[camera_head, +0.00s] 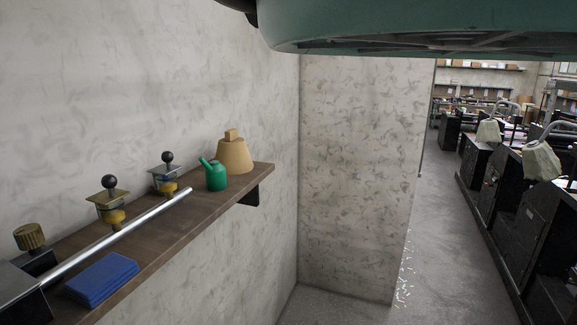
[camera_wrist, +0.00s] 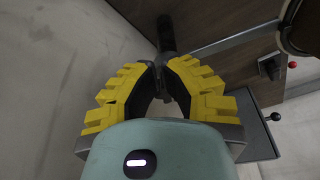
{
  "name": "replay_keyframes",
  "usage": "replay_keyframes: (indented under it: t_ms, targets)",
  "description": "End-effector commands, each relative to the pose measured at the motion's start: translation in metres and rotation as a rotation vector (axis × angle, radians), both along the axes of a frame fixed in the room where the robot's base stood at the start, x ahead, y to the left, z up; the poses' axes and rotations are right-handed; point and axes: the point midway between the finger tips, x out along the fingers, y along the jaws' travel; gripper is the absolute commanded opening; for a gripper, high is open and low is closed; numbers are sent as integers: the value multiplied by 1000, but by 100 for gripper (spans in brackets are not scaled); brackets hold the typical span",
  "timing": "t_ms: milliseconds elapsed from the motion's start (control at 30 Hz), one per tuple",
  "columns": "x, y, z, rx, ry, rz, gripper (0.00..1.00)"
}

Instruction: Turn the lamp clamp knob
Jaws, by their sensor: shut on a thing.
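In the wrist view, my gripper (camera_wrist: 160,67) has its yellow ribbed fingers curved inward with their tips close together. They are shut on a small dark part, which looks like the lamp clamp knob (camera_wrist: 166,79), mostly hidden between the dark fingertips. A dark upright cylinder (camera_wrist: 166,34) stands just beyond the fingertips, in line with them. I cannot tell how the knob is turned. My gripper does not show in the head view.
In the wrist view, a grey box (camera_wrist: 258,125) with a black ball lever (camera_wrist: 275,116) is right of my fingers, and a red ball (camera_wrist: 292,64) is above it. In the head view, a wall shelf (camera_head: 150,240) holds a blue block (camera_head: 102,278), clamps and a green can (camera_head: 215,177).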

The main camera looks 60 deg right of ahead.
Motion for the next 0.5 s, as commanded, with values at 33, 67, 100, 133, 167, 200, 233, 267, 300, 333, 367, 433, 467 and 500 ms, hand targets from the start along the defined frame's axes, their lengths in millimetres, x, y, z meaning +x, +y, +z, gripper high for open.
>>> replay_keyframes:
  t_ms: [33,67,100,133,167,200,233,267,300,333,367,433,467,500]
  targets:
    - [0,1,0,3,-2,1,0]
    - [0,1,0,3,-2,1,0]
    - [0,1,0,3,-2,1,0]
    - [0,1,0,3,-2,1,0]
    - [0,1,0,3,-2,1,0]
    - [0,1,0,3,-2,1,0]
    - [0,1,0,3,-2,0,0]
    - [0,1,0,3,-2,0,0]
    - [0,0,0,3,-3,0,0]
    - [0,-1,0,3,-3,-1,0]
    - [0,-2,0,3,-3,-1,0]
    - [1,-5,-1,3,-2,-3,0]
    - [1,-6,-1,3,-2,-4,0]
    - [1,-7,-1,2,-1,-4,0]
